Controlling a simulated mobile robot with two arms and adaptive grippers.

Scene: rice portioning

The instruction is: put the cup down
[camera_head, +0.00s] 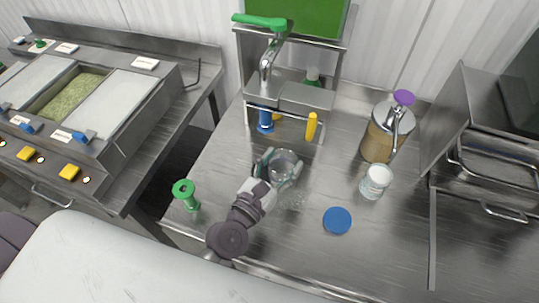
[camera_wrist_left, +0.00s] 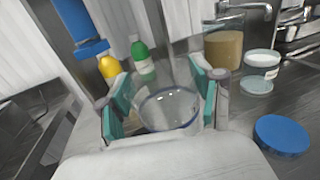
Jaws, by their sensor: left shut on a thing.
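A clear glass cup (camera_head: 284,164) is between the fingers of my left gripper (camera_head: 279,172), over the metal counter in the head view. The gripper is shut on the cup, with one teal-padded finger on each side. In the left wrist view the cup (camera_wrist_left: 168,108) stands between the two finger pads, with its round rim facing the camera. I cannot tell whether the cup's base touches the counter. My right gripper is in neither view.
A blue disc (camera_head: 337,220), a white-lidded jar (camera_head: 376,183) and a pump dispenser (camera_head: 379,142) stand to the right. A green-topped object (camera_head: 186,194) is at the left edge.

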